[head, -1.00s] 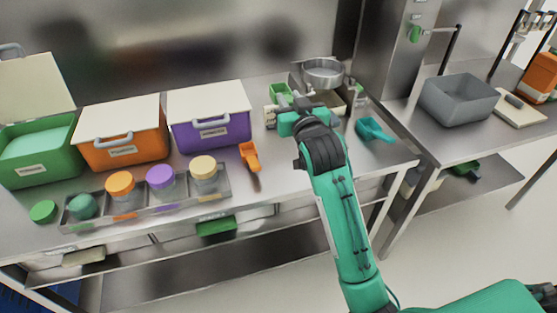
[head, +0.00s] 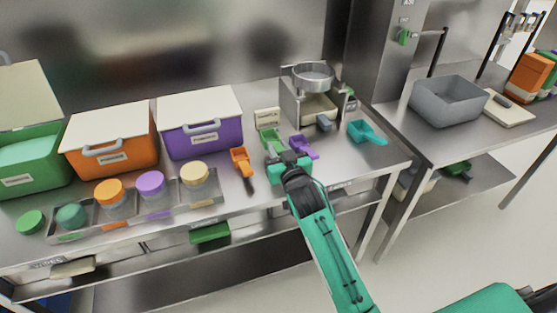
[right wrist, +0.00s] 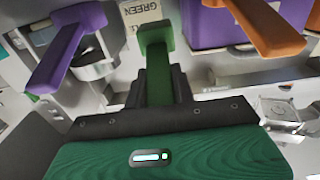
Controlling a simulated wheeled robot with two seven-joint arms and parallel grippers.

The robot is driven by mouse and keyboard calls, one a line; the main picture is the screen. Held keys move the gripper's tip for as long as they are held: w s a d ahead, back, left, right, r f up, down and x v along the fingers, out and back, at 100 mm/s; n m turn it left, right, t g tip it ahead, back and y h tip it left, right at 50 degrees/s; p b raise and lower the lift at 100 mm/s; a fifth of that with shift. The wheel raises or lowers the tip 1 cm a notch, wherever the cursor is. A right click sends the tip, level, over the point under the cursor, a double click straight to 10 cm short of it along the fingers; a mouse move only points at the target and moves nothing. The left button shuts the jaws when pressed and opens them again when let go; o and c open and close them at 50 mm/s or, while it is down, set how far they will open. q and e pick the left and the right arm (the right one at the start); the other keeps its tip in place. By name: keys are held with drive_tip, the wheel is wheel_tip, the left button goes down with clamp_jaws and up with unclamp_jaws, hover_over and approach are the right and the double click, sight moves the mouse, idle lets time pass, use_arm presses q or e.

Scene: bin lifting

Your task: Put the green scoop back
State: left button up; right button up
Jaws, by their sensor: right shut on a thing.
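The green scoop (head: 270,137) is near the middle of the counter, in front of a small label card (head: 267,118). My right gripper (head: 284,160) is shut on its handle; in the right wrist view the green handle (right wrist: 157,65) stands between the dark fingers. I cannot tell whether the scoop touches the counter. The open green bin (head: 45,178), with green contents, stands at the far left. My left gripper is not in view.
A purple scoop (head: 304,147) lies close right of the gripper, an orange scoop (head: 241,160) left, and a teal scoop (head: 366,131) farther right. A machine with a round metal pan (head: 313,77) stands behind. Closed orange (head: 110,155) and purple (head: 205,139) bins and a jar tray stand left.

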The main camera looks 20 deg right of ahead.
drive_tip(key=shift+f, duration=2.1)
drive_tip(key=shift+f, duration=0.15)
drive_tip(key=o, duration=0.9)
drive_tip(key=shift+r, duration=0.2)
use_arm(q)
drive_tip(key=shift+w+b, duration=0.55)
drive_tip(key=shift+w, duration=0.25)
use_arm(e)
drive_tip(key=s, duration=1.2)
drive_tip(key=shift+d, duration=0.2)
